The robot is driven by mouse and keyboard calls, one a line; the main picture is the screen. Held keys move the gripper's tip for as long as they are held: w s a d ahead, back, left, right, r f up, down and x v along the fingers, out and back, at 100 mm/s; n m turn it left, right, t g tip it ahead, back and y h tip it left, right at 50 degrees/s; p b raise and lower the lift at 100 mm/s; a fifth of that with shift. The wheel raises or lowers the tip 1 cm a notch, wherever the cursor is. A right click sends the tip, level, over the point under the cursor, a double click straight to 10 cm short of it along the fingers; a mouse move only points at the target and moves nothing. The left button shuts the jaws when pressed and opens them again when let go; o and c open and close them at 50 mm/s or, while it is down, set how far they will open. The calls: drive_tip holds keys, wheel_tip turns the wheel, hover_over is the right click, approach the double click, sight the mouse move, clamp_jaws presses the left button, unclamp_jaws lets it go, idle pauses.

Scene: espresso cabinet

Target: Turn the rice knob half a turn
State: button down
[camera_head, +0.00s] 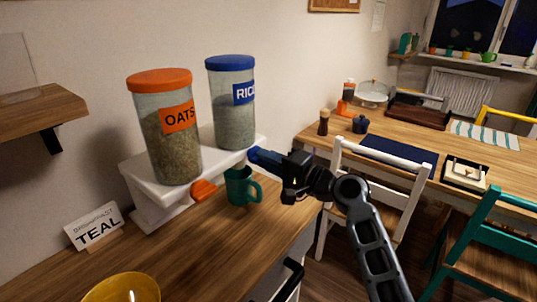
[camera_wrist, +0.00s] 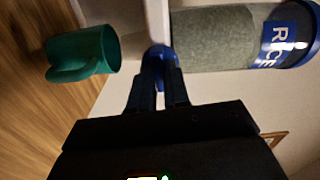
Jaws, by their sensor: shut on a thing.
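The rice dispenser (camera_head: 233,118) is a clear canister with a blue lid and a blue RICE label, standing on a white shelf unit (camera_head: 140,180). It also shows sideways in the wrist view (camera_wrist: 215,40). My gripper (camera_head: 258,155) is at the front of the shelf below the canister. In the wrist view its fingers (camera_wrist: 158,80) are shut on the blue rice knob (camera_wrist: 157,52), which they partly hide. A teal mug (camera_head: 238,187) stands on the counter below the knob; it also shows at the left of the wrist view (camera_wrist: 85,53).
The oats dispenser (camera_head: 168,140) with its orange knob (camera_head: 203,190) is to the left. A sign reading TEAL (camera_head: 95,228) and a yellow bowl (camera_head: 122,288) are on the counter (camera_head: 200,245). A white chair (camera_head: 375,185) and a dining table are at right.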

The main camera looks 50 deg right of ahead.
drive_tip(key=shift+m, duration=0.5)
drive_tip(key=c, duration=1.1)
unclamp_jaws()
drive_tip(key=s+b, duration=0.1)
drive_tip(key=s, duration=0.6)
drive_tip(key=shift+s+d, duration=0.15)
drive_tip(key=shift+s, duration=0.25)
